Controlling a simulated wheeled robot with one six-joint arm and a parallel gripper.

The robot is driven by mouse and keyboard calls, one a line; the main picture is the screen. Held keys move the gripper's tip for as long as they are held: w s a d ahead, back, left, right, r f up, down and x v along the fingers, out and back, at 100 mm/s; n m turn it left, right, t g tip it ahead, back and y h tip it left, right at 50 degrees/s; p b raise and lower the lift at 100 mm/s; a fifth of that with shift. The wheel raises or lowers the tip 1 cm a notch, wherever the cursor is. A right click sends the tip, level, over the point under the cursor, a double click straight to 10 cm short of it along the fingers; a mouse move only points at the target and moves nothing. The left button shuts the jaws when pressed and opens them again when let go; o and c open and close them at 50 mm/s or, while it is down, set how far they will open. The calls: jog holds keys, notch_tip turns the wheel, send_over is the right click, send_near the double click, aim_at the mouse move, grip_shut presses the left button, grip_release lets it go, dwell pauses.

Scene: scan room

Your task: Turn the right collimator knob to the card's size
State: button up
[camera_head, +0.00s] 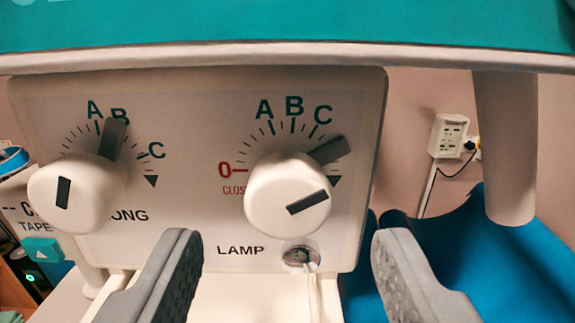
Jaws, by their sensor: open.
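The right collimator knob (288,195) is white and round with a dark bar on its face. It sits on the white collimator panel (190,120), marked with a red 0, then A, B and C, and a dark triangle. Its dark pointer (330,150) points up and right, past C and short of the triangle. The left knob (78,193) has its pointer near B. My gripper (286,245) is open and empty, its grey fingers below and to either side of the right knob, apart from it. I cannot make out a size card.
A lamp fitting (301,257) with a pale cord hangs under the right knob, between my fingers. A teal housing edge (290,25) spans the top. A column (505,150) and blue surface (510,270) are at right. A wall outlet (449,135) is behind.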

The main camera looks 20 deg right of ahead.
aim_at(290, 215)
jog(key=shift+x, duration=1.85)
jog(key=shift+c, duration=0.4)
jog(key=c, duration=0.9)
jog(key=shift+n, duration=0.3)
jog(key=n, duration=0.4)
jog(key=shift+d+n, duration=0.1)
jog(key=shift+n, duration=0.2)
jog(key=n, duration=0.5)
jog(key=shift+n, duration=0.3)
